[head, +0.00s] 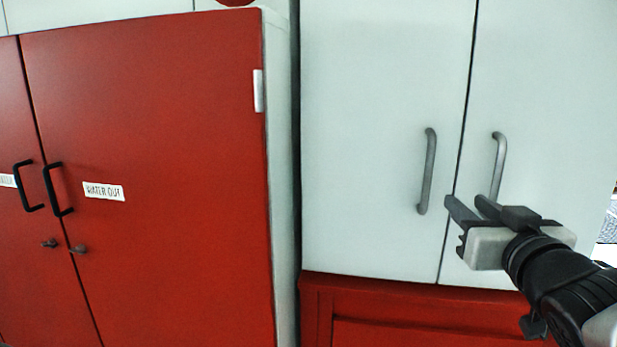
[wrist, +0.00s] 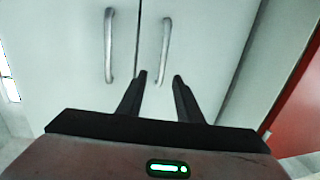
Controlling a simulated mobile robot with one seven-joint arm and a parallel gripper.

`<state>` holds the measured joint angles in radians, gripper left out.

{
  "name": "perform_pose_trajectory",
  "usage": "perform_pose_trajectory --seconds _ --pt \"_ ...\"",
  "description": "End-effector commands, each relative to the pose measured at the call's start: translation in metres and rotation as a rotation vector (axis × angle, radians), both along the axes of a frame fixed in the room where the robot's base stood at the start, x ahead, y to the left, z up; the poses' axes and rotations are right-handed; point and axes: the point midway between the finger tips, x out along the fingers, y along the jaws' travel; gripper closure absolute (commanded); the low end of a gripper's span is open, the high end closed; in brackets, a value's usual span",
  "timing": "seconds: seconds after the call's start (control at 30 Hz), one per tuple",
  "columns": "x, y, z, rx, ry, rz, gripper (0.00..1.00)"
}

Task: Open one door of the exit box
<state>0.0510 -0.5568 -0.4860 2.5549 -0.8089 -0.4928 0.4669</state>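A pale two-door cabinet, which I take for the exit box, fills the right half of the head view. Its left door (head: 375,110) and right door (head: 555,90) are closed, with a dark seam between. Each has a grey bar handle, left (head: 428,170) and right (head: 498,165). Both handles also show in the wrist view, one (wrist: 109,45) farther left and one (wrist: 165,50) nearer the fingers. My gripper (head: 465,200) is open and empty in front of the handles' lower ends. In the wrist view its fingertips (wrist: 160,76) are apart; I cannot tell whether they touch anything.
A red cabinet (head: 160,130) with black handles and a "WATER OUT" label (head: 103,191) stands to the left, its doors closed. A red base (head: 420,318) lies under the pale cabinet. A narrow dark gap (head: 295,150) separates the two cabinets.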

Motion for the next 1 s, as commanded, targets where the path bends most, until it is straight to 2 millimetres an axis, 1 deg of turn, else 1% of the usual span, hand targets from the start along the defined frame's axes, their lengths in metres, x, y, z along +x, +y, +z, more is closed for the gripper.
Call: perform_pose_trajectory --seconds 0.03,0.17,0.27,0.37,0.47,0.8,1.0 --pt "-0.001 0.0 -0.003 0.0 -0.015 0.009 0.67" --pt "0.003 0.001 0.001 0.0 -0.029 0.021 0.67" --pt "0.011 0.0 0.002 -0.001 -0.026 0.022 0.67" --pt "0.023 -0.001 0.002 0.0 -0.024 0.02 0.67" --pt "0.042 -0.003 -0.002 -0.003 -0.025 0.021 0.67" --pt "0.117 -0.008 -0.002 -0.003 -0.026 0.021 0.67" --pt "0.152 -0.012 -0.001 -0.001 -0.028 0.02 0.67"
